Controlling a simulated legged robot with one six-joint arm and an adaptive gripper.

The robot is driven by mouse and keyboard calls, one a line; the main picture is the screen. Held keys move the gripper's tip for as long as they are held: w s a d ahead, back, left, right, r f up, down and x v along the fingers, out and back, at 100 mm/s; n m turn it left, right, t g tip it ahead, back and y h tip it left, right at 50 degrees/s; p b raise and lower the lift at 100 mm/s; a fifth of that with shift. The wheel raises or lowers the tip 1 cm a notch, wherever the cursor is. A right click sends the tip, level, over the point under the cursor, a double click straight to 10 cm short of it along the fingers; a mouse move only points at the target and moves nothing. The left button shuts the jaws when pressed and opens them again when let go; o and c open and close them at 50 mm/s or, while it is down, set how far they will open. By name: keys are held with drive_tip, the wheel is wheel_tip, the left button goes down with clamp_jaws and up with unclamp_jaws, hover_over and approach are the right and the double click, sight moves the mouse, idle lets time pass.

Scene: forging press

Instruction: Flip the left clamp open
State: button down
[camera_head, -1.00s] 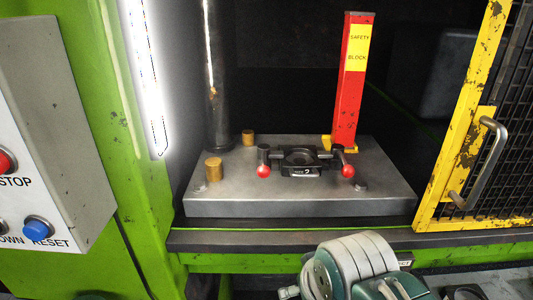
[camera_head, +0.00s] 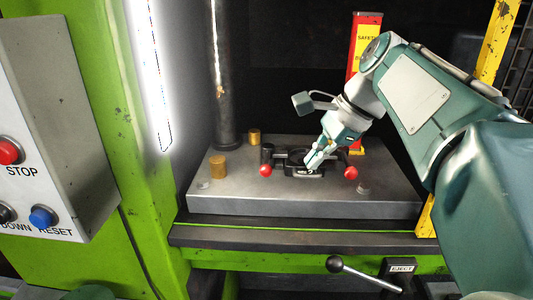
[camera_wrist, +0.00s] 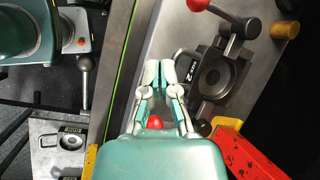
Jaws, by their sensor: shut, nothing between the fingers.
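The left clamp's red knob (camera_head: 265,171) is at the front left of the black die fixture (camera_head: 305,170); its dark lever runs back to a post. In the wrist view the left clamp's knob (camera_wrist: 198,5) is at the top, with its arm reaching toward a dark pivot. The right clamp's knob (camera_head: 351,173) is on the other side, and in the wrist view it (camera_wrist: 155,123) shows between my finger bases. My gripper (camera_head: 312,163) is shut and empty, above the fixture and right of the left clamp. Its fingertips (camera_wrist: 164,72) look clear of both knobs.
A red safety block (camera_head: 368,40) stands behind my arm on the right. Two brass pins (camera_head: 218,166) and a dark column (camera_head: 226,90) are at the left of the grey plate (camera_head: 240,200). The eject lever (camera_head: 334,264) is below the front edge.

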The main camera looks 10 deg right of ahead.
drive_tip(key=w+d+r+m+y, duration=0.2)
drive_tip(key=w+d+r+m, duration=0.2)
drive_tip(key=d+m, duration=0.1)
drive_tip(key=shift+d+r+g, duration=0.3)
drive_tip(key=shift+d+r, duration=0.05)
drive_tip(key=shift+a, duration=0.2)
drive_tip(key=x, duration=0.9)
drive_tip(key=shift+w+a+f, duration=0.1)
drive_tip(key=shift+a+f, duration=0.05)
drive_tip(key=shift+a, duration=0.1)
drive_tip(key=a, duration=0.2)
drive_tip(key=w+a+f, duration=0.1)
drive_tip(key=shift+a, duration=0.15)
drive_tip(key=shift+w+a, duration=0.15)
drive_tip(key=shift+a, duration=0.2)
